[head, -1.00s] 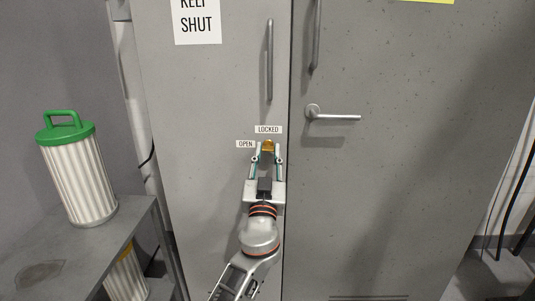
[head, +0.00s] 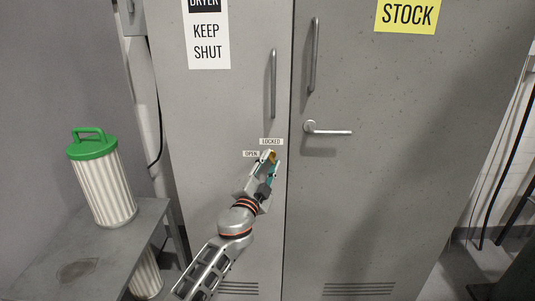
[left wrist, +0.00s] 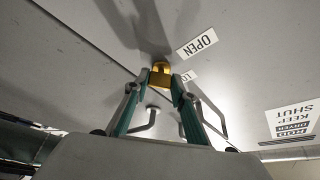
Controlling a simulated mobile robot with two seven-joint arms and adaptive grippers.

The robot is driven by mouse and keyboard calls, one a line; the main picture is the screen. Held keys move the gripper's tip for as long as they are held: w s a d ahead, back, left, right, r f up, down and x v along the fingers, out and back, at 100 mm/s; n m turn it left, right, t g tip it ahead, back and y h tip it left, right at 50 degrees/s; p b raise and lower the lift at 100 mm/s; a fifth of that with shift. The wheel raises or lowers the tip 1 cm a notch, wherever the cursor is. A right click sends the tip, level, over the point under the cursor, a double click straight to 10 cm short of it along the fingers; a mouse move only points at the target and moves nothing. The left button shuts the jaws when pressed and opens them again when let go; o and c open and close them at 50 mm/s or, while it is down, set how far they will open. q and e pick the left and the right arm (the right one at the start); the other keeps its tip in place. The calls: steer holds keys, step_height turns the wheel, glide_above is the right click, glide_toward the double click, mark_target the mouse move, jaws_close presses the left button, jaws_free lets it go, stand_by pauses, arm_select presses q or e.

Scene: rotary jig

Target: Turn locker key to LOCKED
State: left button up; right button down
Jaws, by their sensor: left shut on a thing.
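The gold locker key (head: 272,156) sits on the left grey locker door, just below the white LOCKED label (head: 271,142) and right of the OPEN label (head: 251,154). My left gripper (head: 269,160) is shut on the key, tilted with its wrist down to the left. In the left wrist view the key (left wrist: 160,75) is between the two fingertips. The OPEN label (left wrist: 197,43) appears upside down there, and the LOCKED label (left wrist: 188,76) is partly hidden by a finger. The key's exact angle is hard to tell. My right gripper is out of view.
A long vertical handle (head: 273,84) is above the labels. The right door has another vertical handle (head: 314,55) and a lever handle (head: 329,130). A green-topped filter canister (head: 101,184) stands on a grey shelf (head: 125,240) at left. Space before the right door is clear.

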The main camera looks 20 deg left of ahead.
arm_select(q)
steer(key=m+g+p, duration=0.1)
steer(key=m+p, duration=0.2)
steer(key=m+g+h+p, duration=0.1)
steer(key=m+p, duration=0.3)
steer(key=shift+r+m+g+p, duration=0.2)
steer(key=shift+m+g+p, duration=0.1)
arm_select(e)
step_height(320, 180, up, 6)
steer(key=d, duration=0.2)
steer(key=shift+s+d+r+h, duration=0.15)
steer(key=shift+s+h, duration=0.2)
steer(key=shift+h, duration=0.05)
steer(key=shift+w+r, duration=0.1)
arm_select(q)
steer(key=o, duration=1.1)
steer(key=s, duration=0.4)
steer(key=s+a, duration=0.1)
steer(key=s, duration=0.7)
steer(key=shift+a, duration=0.2)
